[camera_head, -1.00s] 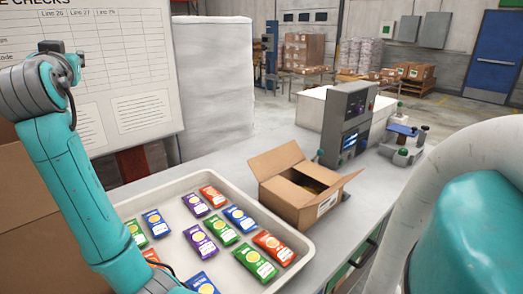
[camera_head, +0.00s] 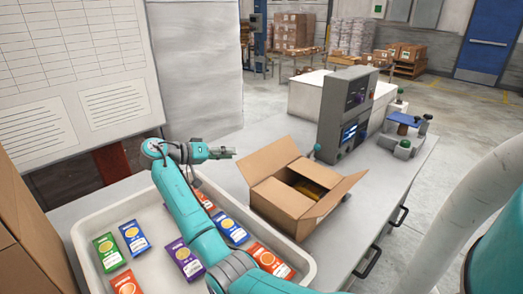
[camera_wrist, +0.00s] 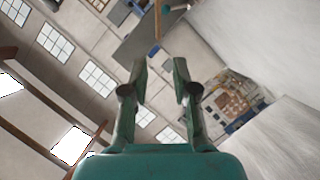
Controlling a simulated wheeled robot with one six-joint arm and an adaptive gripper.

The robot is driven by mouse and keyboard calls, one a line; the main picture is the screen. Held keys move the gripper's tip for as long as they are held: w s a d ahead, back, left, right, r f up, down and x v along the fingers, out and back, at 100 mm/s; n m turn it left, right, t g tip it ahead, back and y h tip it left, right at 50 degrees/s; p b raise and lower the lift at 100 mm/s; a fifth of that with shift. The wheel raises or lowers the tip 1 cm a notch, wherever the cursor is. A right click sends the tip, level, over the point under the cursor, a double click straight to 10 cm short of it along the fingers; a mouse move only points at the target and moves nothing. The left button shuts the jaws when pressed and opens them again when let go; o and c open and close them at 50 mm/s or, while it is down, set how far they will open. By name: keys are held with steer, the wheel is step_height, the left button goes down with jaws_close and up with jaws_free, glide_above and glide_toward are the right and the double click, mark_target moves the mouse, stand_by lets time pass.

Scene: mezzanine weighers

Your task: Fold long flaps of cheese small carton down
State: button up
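The small brown carton (camera_head: 279,206) stands on the table with its top partly open. One long flap (camera_head: 268,158) stands up and leans outward along its far left side. The other long flap (camera_head: 338,195) sticks out to the right. Brown board and something yellowish-brown show in the opening. A carton label cannot be read. My gripper (camera_head: 231,153) is in the air left of the raised flap, apart from the carton. In the wrist view my gripper (camera_wrist: 155,75) has its two fingers apart with nothing between them.
A white tray (camera_head: 82,232) with several coloured packets lies left of the carton, under my arm. A grey machine with a screen (camera_head: 343,110) stands behind the carton at right. A white wrapped stack (camera_head: 195,75) and a notice board (camera_head: 75,70) stand at the back left.

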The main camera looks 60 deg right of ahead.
glide_toward(271, 158)
steer(key=d, duration=0.4)
steer(key=shift+s+r, duration=0.15)
steer(key=shift+r, duration=0.1)
jaws_close()
